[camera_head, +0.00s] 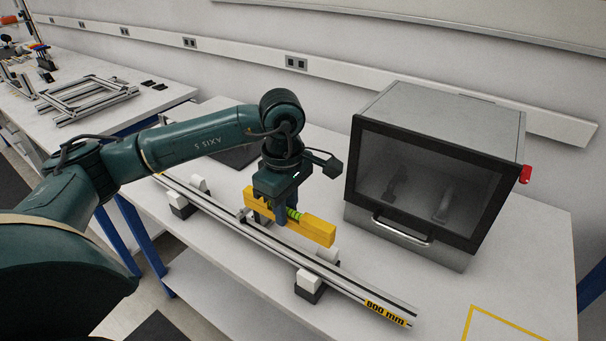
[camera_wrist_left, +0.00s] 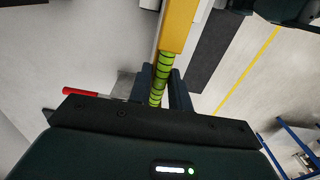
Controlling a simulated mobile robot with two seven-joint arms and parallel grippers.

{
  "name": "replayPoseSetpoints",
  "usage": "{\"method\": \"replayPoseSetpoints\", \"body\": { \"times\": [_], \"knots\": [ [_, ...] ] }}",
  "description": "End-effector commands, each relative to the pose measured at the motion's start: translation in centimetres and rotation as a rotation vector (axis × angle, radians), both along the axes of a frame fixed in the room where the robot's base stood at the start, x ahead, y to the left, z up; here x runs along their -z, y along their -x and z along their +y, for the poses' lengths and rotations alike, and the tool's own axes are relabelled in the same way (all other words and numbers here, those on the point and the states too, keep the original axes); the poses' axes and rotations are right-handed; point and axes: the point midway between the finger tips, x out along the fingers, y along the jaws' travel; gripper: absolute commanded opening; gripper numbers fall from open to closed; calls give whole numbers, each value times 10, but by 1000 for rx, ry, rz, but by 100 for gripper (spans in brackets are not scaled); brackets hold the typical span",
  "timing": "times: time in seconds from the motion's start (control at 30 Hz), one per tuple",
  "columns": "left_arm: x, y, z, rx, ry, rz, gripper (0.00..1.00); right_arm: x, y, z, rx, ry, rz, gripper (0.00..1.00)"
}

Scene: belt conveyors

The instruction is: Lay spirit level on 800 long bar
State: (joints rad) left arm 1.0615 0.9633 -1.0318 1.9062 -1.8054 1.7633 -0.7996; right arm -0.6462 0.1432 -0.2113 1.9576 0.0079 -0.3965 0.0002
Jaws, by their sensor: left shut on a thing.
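My left gripper (camera_head: 283,211) is shut on the yellow spirit level (camera_head: 315,229), around its green vial section. The level is held roughly lengthwise along the 800 long bar (camera_head: 348,284), and in the head view it overlaps the bar's middle; whether it touches the bar is hard to tell. The bar is a long metal profile with a yellow "800 mm" label at its near right end, resting on white and black supports. In the left wrist view the level (camera_wrist_left: 178,28) and its green vial (camera_wrist_left: 160,78) show at the fingers. My right gripper is not in view.
A grey enclosure with a dark glass door (camera_head: 430,185) stands on the table (camera_head: 440,300) right of the bar. A white and black support block (camera_head: 309,284) sits beside the bar's near part. Another table with metal frames (camera_head: 85,98) is at the back left.

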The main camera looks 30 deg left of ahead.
Motion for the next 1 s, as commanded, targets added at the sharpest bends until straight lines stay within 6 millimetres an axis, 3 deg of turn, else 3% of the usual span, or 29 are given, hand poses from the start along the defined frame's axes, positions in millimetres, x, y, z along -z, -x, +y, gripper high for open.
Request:
{"method": "replayPoseSetpoints", "body": {
  "times": [0.37, 0.8, 1.0],
  "knots": [
    [9, 1, -1, 8, 1, -1, 0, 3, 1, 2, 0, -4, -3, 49],
    [49, 1, -1, 6, 1, 1, 0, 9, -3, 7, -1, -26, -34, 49],
    [58, 1, -1, 6, 0, -1, 0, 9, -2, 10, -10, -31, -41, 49]
  ]
}}
